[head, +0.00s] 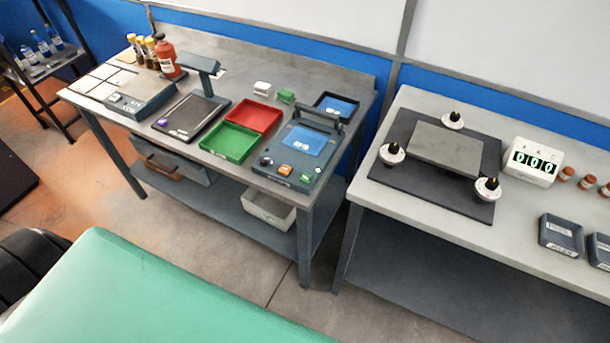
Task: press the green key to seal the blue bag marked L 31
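The sealer (325,164) is a dark blue-grey device with a raised bar at its back, at the front right of the left bench. A blue bag (303,146) with a small white mark lies flat on it. Another blue bag (337,104) with a white mark lies in a dark tray behind the sealer. The marks are too small to read, so I cannot tell which is L 31. The green key (305,177) is at the sealer's front right, beside an orange key (285,170). Neither gripper is in view.
A red tray (252,113) and a green tray (229,142) stand left of the sealer. A dark scale-like plate (190,117) is farther left, with a red bottle (165,58) behind. A gap separates this bench from the right bench (420,215), which holds a dark plate and a counter (535,162).

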